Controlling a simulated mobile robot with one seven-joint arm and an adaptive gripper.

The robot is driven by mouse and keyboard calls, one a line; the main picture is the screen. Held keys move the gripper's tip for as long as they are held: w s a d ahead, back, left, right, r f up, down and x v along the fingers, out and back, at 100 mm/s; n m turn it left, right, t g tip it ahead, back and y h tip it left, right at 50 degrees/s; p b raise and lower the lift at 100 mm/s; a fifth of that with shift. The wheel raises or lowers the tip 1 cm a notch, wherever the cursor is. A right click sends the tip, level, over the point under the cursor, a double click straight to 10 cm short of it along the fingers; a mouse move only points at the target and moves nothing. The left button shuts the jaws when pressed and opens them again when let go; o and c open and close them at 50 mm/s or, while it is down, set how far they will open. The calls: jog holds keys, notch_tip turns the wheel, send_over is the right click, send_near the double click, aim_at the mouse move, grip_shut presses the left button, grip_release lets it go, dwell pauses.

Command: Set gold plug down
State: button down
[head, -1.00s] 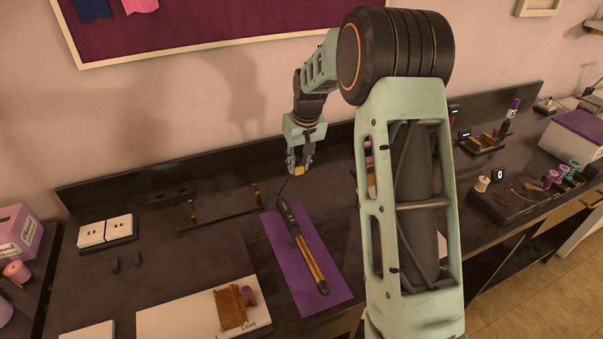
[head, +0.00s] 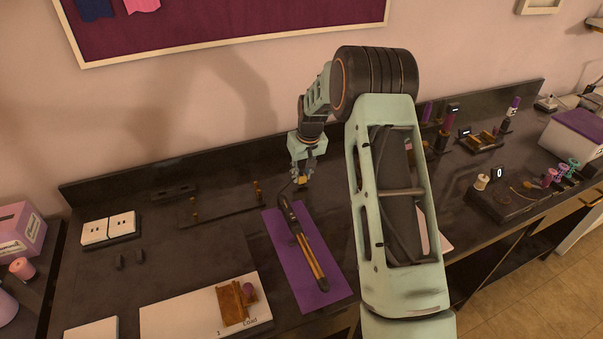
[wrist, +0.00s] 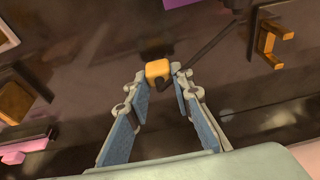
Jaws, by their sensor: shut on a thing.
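The gold plug (wrist: 158,69) is a small rounded gold block between my fingertips. In the head view the plug (head: 302,181) shows at the tips of my gripper (head: 303,176), low over the counter just beyond the far end of the purple mat. My gripper (wrist: 158,77) is shut on it in the wrist view. A dark cord (wrist: 205,52) runs from the plug. It leads toward a black and gold wand-like tool (head: 305,242) lying on the purple mat (head: 279,257). I cannot tell whether the plug touches the counter.
A dark rack with gold posts (head: 222,213) stands left of the gripper. White wall sockets or a two-part box (head: 108,230) lie farther left. A white board (head: 180,306) with a gold block is at the front.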

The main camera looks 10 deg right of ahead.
jog(key=shift+f, duration=0.2)
jog(key=c, duration=1.7)
grip_release()
jog(key=shift+r, duration=0.1)
jog(key=shift+r, duration=0.2)
jog(key=b+v, duration=0.1)
jog(key=v, duration=1)
jog(key=shift+s+r, duration=0.15)
jog(key=shift+r, duration=0.25)
